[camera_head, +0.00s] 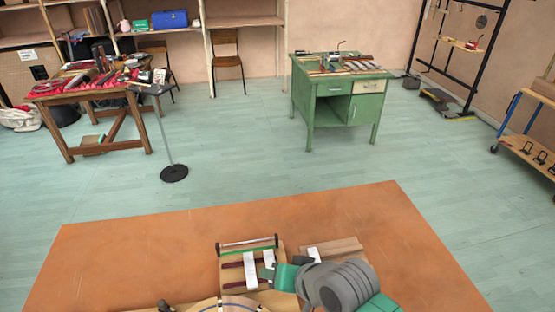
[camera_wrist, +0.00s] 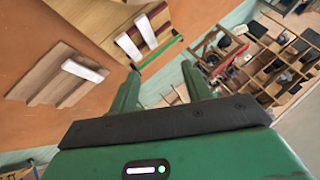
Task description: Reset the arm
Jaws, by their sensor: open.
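My gripper (camera_wrist: 160,72) shows in the wrist view as two green fingers standing apart, with nothing between them. In the head view my gripper (camera_head: 268,273) is low in the picture, over the near part of the orange table (camera_head: 130,250). It overlaps a wooden piece with white strips, dark red bars and a green rail (camera_head: 262,242). This piece also shows at the top of the wrist view (camera_wrist: 163,50). Whether my gripper touches it cannot be told. My grey and green arm hides part of the table.
Wooden boards (camera_head: 345,246) with a white strip lie right of the railed piece. A round item (camera_head: 232,302) is cut off at the bottom edge. The table's left and right sides are clear. Beyond stand a green desk (camera_head: 328,109), a cluttered wooden table (camera_head: 112,97) and a round-based stand (camera_head: 174,173).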

